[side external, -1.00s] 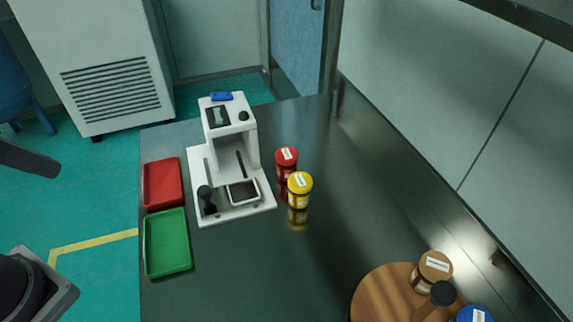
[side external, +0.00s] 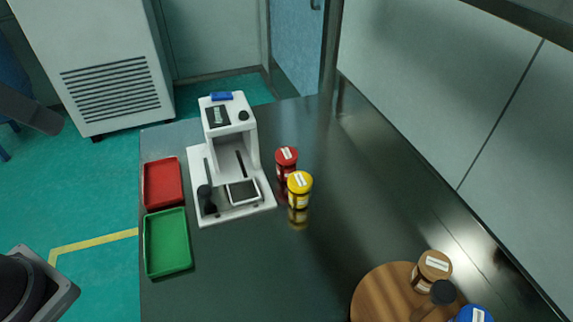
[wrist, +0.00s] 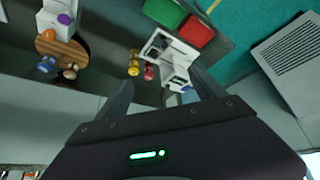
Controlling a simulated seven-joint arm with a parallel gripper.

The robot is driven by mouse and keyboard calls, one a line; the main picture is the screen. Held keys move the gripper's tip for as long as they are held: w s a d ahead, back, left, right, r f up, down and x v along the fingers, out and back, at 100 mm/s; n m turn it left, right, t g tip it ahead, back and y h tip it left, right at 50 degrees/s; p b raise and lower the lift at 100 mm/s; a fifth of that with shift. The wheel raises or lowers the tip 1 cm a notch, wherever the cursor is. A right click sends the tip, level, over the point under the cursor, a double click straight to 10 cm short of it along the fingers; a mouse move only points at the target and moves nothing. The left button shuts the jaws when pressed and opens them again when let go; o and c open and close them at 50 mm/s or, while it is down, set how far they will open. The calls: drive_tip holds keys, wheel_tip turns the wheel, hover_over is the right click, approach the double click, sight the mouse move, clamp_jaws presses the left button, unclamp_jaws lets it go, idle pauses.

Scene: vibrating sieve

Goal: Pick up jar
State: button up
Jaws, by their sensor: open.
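Several lidded jars stand on the dark table. A red jar (side external: 286,162) and a yellow jar (side external: 299,190) stand close together right of the white sieve machine (side external: 233,150). A brown jar (side external: 432,269) and a blue jar (side external: 472,315) are on the round wooden board (side external: 378,290) at lower right; the blue one is cut off by the frame. The wrist view also shows the yellow jar (wrist: 134,65) and red jar (wrist: 149,72), beyond my gripper (wrist: 162,78). My gripper is open and empty, well away from the jars.
A red tray (side external: 163,184) and a green tray (side external: 167,243) lie left of the machine. A dark-topped upright piece (side external: 442,293) stands on the board by the brown jar. A wall (side external: 470,110) runs along the table's right side. The table's middle is clear.

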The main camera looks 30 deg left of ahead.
drive_tip(key=w+r+h, duration=0.1)
drive_tip(key=w+r, duration=0.7)
drive_tip(key=w, duration=0.6)
drive_tip(key=m+g, duration=0.1)
drive_tip(key=m, duration=0.1)
hover_over(287, 153)
drive_tip(key=s, duration=0.2)
wheel_tip(287, 153, down, 12)
drive_tip(key=f, duration=1.7)
drive_tip(key=s+f, duration=0.1)
drive_tip(key=f, duration=0.8)
drive_tip(key=shift+a+f, duration=0.2)
drive_tip(key=shift+f, duration=0.15)
drive_tip(key=x, duration=0.8)
drive_tip(key=shift+a+f, duration=0.2)
drive_tip(key=shift+f, duration=0.05)
drive_tip(key=c, duration=1.5)
